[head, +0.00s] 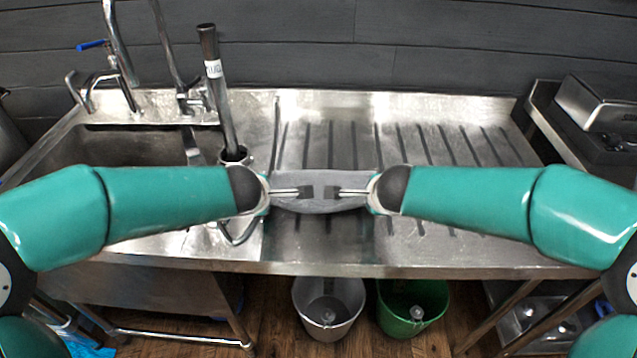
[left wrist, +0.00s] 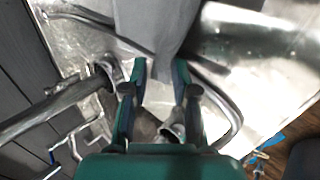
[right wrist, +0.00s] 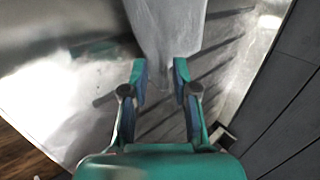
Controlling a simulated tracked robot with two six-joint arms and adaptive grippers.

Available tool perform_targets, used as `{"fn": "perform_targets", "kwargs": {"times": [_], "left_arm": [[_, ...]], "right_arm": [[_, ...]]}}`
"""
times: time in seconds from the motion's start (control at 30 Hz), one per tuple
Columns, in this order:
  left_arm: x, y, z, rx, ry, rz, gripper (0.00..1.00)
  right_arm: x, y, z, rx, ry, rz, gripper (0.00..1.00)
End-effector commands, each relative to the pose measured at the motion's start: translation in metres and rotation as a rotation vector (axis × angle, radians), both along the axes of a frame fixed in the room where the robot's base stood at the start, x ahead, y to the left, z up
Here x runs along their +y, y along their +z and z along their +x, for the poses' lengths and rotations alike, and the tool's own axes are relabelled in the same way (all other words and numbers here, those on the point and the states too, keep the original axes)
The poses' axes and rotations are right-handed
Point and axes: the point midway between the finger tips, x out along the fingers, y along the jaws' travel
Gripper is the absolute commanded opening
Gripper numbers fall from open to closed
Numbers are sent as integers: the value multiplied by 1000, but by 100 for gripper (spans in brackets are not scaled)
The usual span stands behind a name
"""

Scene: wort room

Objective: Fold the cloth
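The cloth (head: 321,206) is a small grey piece above the front part of the steel drainboard, with a curved lower edge. In the left wrist view the cloth (left wrist: 167,30) narrows down into the space between the fingers. The right wrist view shows the cloth (right wrist: 168,28) narrowing likewise. Whether the cloth touches the counter is unclear.
A sink (head: 125,150) with taps is at the left, and an upright dark pipe (head: 220,95) stands beside it. The drainboard (head: 450,150) is clear at right. A white bucket (head: 327,315) and a green bucket (head: 412,310) stand below the counter's front edge.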

Motion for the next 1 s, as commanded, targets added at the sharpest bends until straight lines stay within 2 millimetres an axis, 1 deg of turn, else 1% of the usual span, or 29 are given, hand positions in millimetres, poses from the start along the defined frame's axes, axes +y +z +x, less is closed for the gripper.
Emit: {"fn": "perform_targets", "kwargs": {"times": [0.03,0.07,0.33,0.43,0.63,1.0], "left_arm": [[0,0,0,0,0,0,41],[0,0,0,0,0,0,46],[0,0,0,0,0,0,46],[0,6,-2,-2,1,-1,46],[0,32,-12,-4,0,-1,46],[0,78,-49,-3,0,-1,46]], "right_arm": [[0,0,0,0,0,0,41],[0,0,0,0,0,0,46],[0,0,0,0,0,0,46],[0,6,-2,-2,-1,1,46],[0,32,-12,-4,0,1,46],[0,78,-49,-3,0,1,46]]}}
